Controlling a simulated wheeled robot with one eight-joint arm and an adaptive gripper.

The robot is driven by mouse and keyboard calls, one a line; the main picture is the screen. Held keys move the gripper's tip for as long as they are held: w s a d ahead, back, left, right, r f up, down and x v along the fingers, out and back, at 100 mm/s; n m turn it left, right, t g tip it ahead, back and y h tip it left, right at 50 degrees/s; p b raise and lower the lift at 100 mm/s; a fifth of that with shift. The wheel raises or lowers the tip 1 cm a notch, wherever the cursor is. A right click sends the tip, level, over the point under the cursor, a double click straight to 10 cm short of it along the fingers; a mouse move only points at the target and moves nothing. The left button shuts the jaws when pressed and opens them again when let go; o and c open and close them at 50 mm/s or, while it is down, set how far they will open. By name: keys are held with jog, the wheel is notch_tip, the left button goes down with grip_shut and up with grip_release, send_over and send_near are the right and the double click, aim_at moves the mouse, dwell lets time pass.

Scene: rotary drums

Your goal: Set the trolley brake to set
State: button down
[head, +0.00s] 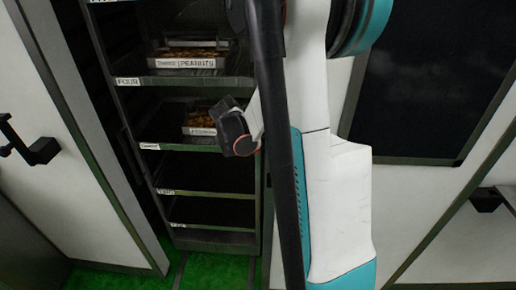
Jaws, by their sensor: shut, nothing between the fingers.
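A dark tall rack (205,147) with labelled shelves stands left of centre; it may be the trolley. I cannot make out a trolley brake or its setting in this view. My gripper (230,112), a dark block with an orange ring by it, shows in front of the rack's middle shelves, beside my white and teal arm. It looks shut, with nothing seen in it; its fingertips are hard to make out. My arm and a black pole-like part cover the rack's right side and the middle of the view.
A black lever handle (38,151) juts from the white panel at left, another black fitting (487,199) at right. Green floor (110,278) shows below. A dark framed panel (430,85) is upper right.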

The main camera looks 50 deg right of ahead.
jog(key=shift+w+d+f+t+h+b, duration=0.2)
jog(key=shift+f+t+h+b, duration=0.15)
jog(key=shift+f+b, duration=0.25)
jog(key=shift+w+d+f+t+h+b, duration=0.15)
jog(key=shift+f+t+h+b, duration=0.15)
jog(key=shift+f+b, duration=0.25)
jog(key=shift+w+d+f+h+b, duration=0.25)
jog(key=shift+d+h+b, duration=0.1)
jog(key=shift+b, duration=0.1)
jog(key=shift+w+d+f+b, duration=0.8)
jog(key=shift+w+d+b, duration=0.2)
jog(key=shift+d+b, duration=0.1)
jog(key=shift+s, duration=0.1)
